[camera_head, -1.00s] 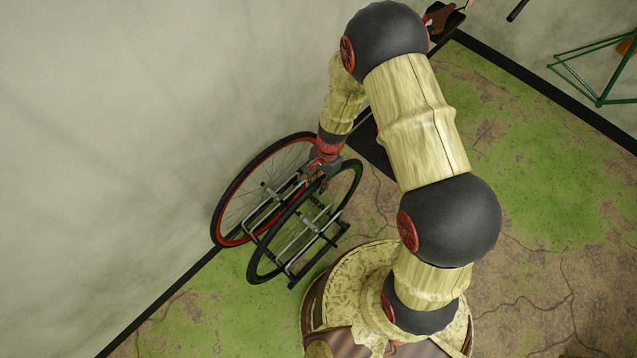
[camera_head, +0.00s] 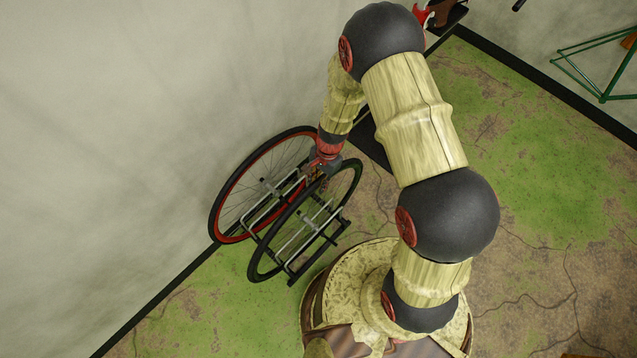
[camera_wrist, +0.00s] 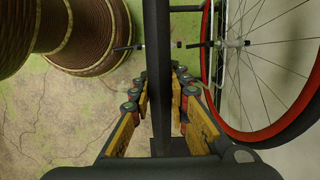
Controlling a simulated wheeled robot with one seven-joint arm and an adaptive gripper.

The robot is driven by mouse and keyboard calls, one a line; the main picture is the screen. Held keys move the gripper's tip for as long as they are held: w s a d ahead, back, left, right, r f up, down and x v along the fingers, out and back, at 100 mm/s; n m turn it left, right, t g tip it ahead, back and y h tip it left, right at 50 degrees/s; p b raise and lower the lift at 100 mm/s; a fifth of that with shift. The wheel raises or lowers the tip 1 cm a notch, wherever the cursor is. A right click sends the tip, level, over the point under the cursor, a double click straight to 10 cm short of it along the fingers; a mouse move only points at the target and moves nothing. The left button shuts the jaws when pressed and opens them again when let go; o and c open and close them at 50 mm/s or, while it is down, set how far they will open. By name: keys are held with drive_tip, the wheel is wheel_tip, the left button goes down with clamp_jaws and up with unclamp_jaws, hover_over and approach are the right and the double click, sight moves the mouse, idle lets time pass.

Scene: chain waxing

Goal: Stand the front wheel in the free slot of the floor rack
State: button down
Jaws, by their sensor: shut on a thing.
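A dark-rimmed wheel (camera_head: 252,258) stands upright but leaning in the floor rack area, on the near side. My gripper (camera_head: 323,170) is shut on its upper right edge. In the wrist view its black tyre (camera_wrist: 158,120) runs edge-on between the two fingers of my gripper (camera_wrist: 161,88). The floor rack (camera_head: 318,250) has dark and light metal bars, seen through and beside the wheels. A second wheel with a red rim (camera_head: 213,222) stands behind, nearer the wall. I cannot see clearly how the held wheel's bottom meets the slot.
The red rim (camera_wrist: 209,90) is close at the right of my fingers in the wrist view. The wall (camera_head: 110,130) is just behind the rack. A green frame (camera_head: 590,75) stands far right. Open floor (camera_head: 560,180) lies to the right of my arm.

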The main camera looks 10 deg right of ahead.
drive_tip(key=shift+r, duration=0.1)
idle(0.3)
drive_tip(key=c, duration=1.6)
unclamp_jaws()
drive_tip(key=shift+c, duration=0.2)
drive_tip(key=shift+o, duration=0.8)
drive_tip(key=o, duration=0.4)
drive_tip(key=shift+o, duration=0.3)
drive_tip(key=shift+s+a+r+p+v, duration=0.1)
drive_tip(key=shift+s+a+p+v, duration=0.2)
drive_tip(key=shift+p+v, duration=1.5)
drive_tip(key=shift+s+a+r+p+v, duration=0.1)
drive_tip(key=shift+a+p+v, duration=0.3)
drive_tip(key=shift+p+v, duration=1.4)
drive_tip(key=shift+s+a+r+p+v, duration=0.1)
drive_tip(key=shift+s+a+p+v, duration=0.15)
drive_tip(key=shift+p+v, duration=1.6)
drive_tip(key=shift+r+b, duration=0.3)
drive_tip(key=shift+b, duration=0.25)
